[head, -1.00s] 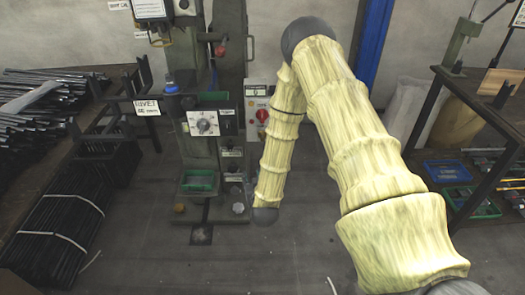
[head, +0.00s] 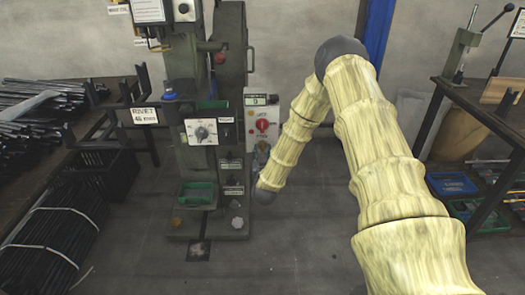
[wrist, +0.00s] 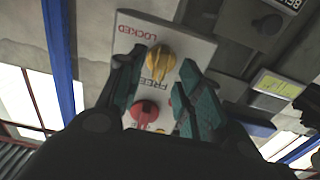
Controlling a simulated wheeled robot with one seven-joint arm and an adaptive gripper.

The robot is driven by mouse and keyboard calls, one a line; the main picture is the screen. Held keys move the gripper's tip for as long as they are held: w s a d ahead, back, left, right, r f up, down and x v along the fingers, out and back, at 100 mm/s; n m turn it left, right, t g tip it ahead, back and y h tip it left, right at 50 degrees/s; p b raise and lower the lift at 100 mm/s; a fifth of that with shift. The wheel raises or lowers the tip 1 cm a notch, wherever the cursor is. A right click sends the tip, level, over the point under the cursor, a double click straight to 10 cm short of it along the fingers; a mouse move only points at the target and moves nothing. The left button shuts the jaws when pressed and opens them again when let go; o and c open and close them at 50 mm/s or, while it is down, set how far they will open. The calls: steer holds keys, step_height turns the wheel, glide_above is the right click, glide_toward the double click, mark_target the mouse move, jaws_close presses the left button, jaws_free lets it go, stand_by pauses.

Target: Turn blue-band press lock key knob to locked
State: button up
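The wrist view shows a white panel (wrist: 183,33) lettered LOCKED and FREE, upside down in the picture. A yellow knob (wrist: 160,63) sits on it near these words; I cannot tell which label it points at. A red knob (wrist: 143,111) sits lower in the picture. My gripper (wrist: 152,82) is open, its teal fingers either side of the panel's middle, with the yellow knob just past and between the tips; contact is not visible. In the head view the press's panel (head: 250,124) shows a red knob (head: 262,125); my arm hides its lower part and my gripper.
The press (head: 190,75) carries a grey dial (head: 202,131) and a green tray (head: 197,193). A rack of black rods (head: 45,245) stands left. The floor in front is clear.

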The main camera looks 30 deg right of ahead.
mark_target(262, 147)
steer(key=shift+x, duration=1.35)
jaws_close()
